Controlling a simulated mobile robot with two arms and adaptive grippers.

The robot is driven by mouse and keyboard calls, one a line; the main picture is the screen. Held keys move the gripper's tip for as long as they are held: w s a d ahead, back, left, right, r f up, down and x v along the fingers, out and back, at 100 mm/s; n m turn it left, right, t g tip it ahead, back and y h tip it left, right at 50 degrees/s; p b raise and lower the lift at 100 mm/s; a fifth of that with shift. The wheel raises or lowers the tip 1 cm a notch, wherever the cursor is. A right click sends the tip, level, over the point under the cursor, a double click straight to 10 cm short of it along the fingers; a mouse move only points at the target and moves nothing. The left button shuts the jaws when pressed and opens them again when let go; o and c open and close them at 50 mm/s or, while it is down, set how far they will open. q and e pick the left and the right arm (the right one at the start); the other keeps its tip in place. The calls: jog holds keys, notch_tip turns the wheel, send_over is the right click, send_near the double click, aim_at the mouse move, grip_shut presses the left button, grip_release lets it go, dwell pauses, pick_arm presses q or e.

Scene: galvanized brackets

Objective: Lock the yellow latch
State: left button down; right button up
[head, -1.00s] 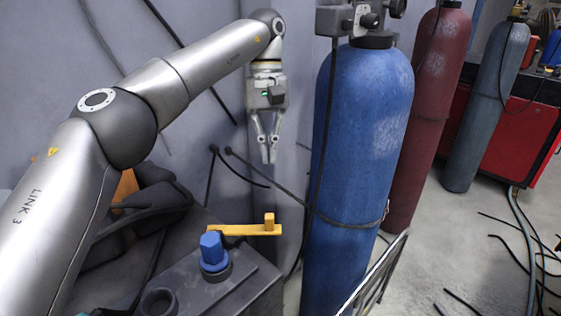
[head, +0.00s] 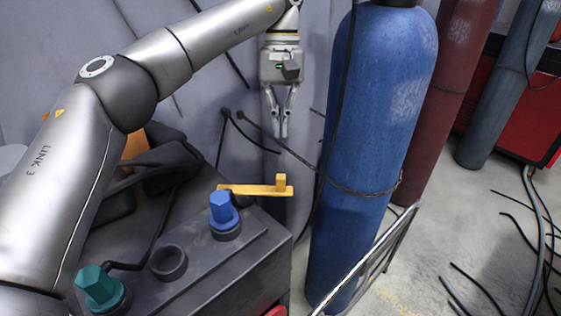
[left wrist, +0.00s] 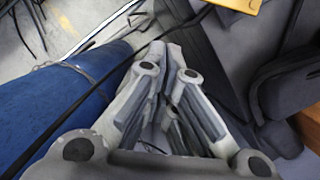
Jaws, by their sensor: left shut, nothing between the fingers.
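The yellow latch (head: 255,190) is a flat bar with a small upright peg at its right end, in the head view. It lies level behind a blue knob, at the edge of the dark grey bench. Part of it also shows at the top edge of the left wrist view (left wrist: 238,4). My left gripper (head: 281,134) hangs fingers down above the latch's peg end, apart from it, shut and empty. Its closed fingers also show in the left wrist view (left wrist: 170,50). My right gripper is not in view.
The blue knob (head: 222,208) and a teal knob (head: 100,288) stand on the bench (head: 215,265), with an empty dark ring (head: 168,262) between them. A tall blue cylinder (head: 375,110) stands close right of my left gripper. A red cylinder (head: 440,110) is behind it.

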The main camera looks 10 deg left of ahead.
pick_arm(q)
jog(key=s+d+f+p, duration=0.1)
jog(key=s+f+p, duration=0.2)
jog(key=s+f, duration=0.2)
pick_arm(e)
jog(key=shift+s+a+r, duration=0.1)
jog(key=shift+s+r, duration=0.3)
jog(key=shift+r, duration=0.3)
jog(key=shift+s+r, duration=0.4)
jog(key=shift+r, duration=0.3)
pick_arm(q)
jog(key=shift+s, duration=0.15)
jog(key=shift+d+f, duration=0.1)
jog(key=shift+d, duration=0.1)
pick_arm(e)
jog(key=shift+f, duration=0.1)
pick_arm(q)
jog(key=shift+s, duration=0.15)
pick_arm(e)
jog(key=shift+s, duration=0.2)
